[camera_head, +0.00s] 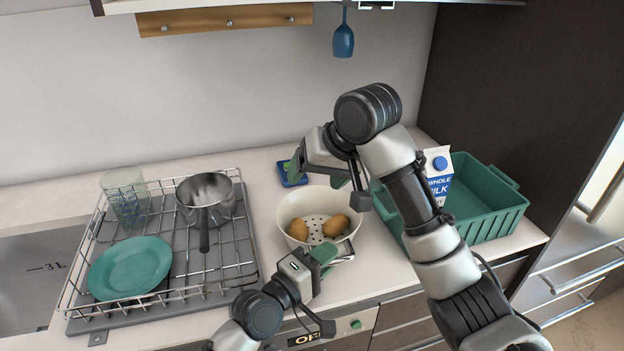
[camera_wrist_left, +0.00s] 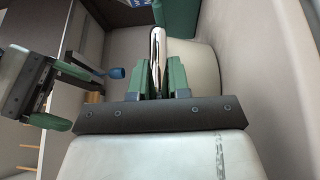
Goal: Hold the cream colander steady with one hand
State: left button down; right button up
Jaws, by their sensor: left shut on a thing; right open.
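The cream colander (camera_head: 290,208) stands upright on the counter with two brown potatoes (camera_head: 336,226) (camera_head: 298,230) inside. My left gripper (camera_head: 326,257) is at its front rim, shut on its metal handle. In the left wrist view the shiny handle (camera_wrist_left: 157,50) lies between the green fingers of my left gripper (camera_wrist_left: 163,78), with the colander's cream wall (camera_wrist_left: 205,68) behind. My right gripper (camera_head: 318,176) is open and empty above the colander's back rim. It also shows at the left of the left wrist view (camera_wrist_left: 65,97).
A wire dish rack (camera_head: 245,262) at left holds a green plate (camera_head: 130,267), a steel pan (camera_head: 205,190) and a glass (camera_head: 127,203). A blue sponge holder (camera_head: 290,178) is behind the colander. At right are a green crate (camera_head: 490,222) and a milk carton (camera_head: 438,175).

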pick_arm(q)
jog(key=c, duration=1)
grip_release()
